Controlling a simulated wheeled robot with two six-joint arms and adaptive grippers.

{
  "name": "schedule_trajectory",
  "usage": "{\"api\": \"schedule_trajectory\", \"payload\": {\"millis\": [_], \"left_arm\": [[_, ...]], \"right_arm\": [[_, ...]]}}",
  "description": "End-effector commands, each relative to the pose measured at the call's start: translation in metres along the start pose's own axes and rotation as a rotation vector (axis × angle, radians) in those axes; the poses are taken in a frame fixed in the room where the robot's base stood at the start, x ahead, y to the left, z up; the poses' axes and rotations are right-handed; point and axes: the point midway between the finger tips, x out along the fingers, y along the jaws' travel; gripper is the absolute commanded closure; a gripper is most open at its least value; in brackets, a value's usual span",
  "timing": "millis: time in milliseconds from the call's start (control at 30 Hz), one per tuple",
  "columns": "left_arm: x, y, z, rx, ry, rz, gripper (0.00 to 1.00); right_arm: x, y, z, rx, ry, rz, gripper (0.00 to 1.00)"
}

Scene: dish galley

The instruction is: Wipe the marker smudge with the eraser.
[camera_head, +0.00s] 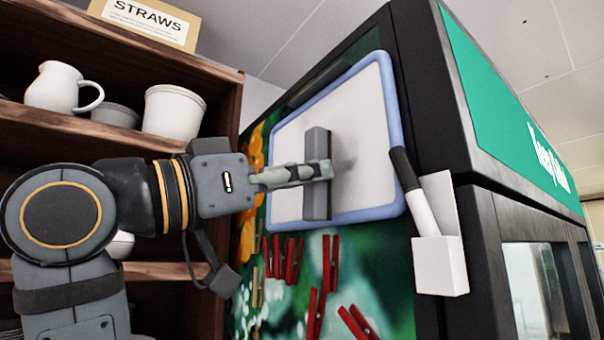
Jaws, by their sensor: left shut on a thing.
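A whiteboard (374,105) with a blue frame hangs on the side of a tall black cabinet. A faint grey marker smudge (344,162) shows on its white face, just right of the eraser. The grey eraser (317,205) is a long upright block in front of the board, near its middle. My left gripper (318,172) is shut on the eraser, reaching in from the left. I cannot tell whether the eraser touches the board. The eraser and fingers may hide part of the smudge. My right gripper is not in view.
A white holder (440,265) with a black-and-white marker (414,190) sits right of the board. Several red clothespins (293,262) are below it. Wooden shelves (215,110) at left hold a white jug (56,88) and cups, close to my left arm.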

Motion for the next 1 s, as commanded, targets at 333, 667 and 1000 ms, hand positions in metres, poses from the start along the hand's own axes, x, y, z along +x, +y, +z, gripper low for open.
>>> {"api": "schedule_trajectory", "payload": {"millis": [333, 667, 1000], "left_arm": [[0.006, 0.0, 0.002, 0.0, 0.001, 0.001, 1.0], [0.013, 0.0, 0.004, -0.001, 0.0, 0.001, 1.0], [0.019, 0.0, 0.005, 0.0, 0.001, 0.0, 1.0]], "right_arm": [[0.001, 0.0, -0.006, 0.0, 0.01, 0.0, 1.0], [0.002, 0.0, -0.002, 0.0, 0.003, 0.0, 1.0], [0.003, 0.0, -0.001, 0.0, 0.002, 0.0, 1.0]]}}
